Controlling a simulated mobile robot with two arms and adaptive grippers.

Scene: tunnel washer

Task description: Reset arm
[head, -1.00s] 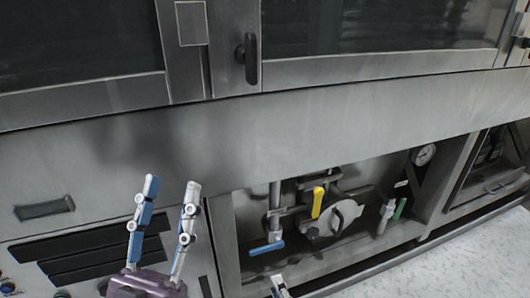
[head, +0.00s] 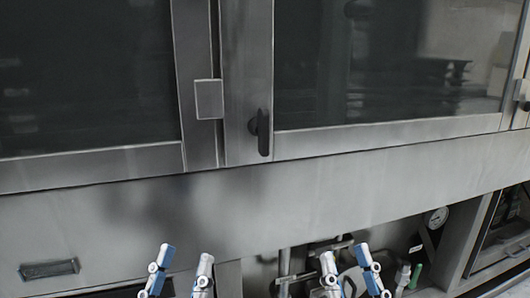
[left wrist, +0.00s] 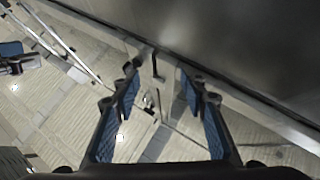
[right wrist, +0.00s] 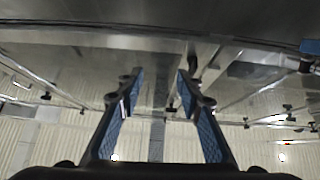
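My left gripper (head: 182,272) is at the bottom of the head view, left of centre, in front of the washer's lower panel. Its two fingers stand apart with nothing between them. In the left wrist view its blue-padded fingers (left wrist: 157,105) are spread and empty. My right gripper (head: 345,274) is at the bottom of the head view, right of centre, in front of the valve bay. Its fingers are also apart and empty, as the right wrist view shows (right wrist: 157,100). The lower parts of both arms are outside the head view.
The steel washer front (head: 330,195) spans the head view, with dark windows (head: 390,60) above. A black door handle (head: 263,132) sticks out between them. Below, an open bay holds pipes (head: 284,268), a gauge (head: 438,217) and a green handle (head: 415,275).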

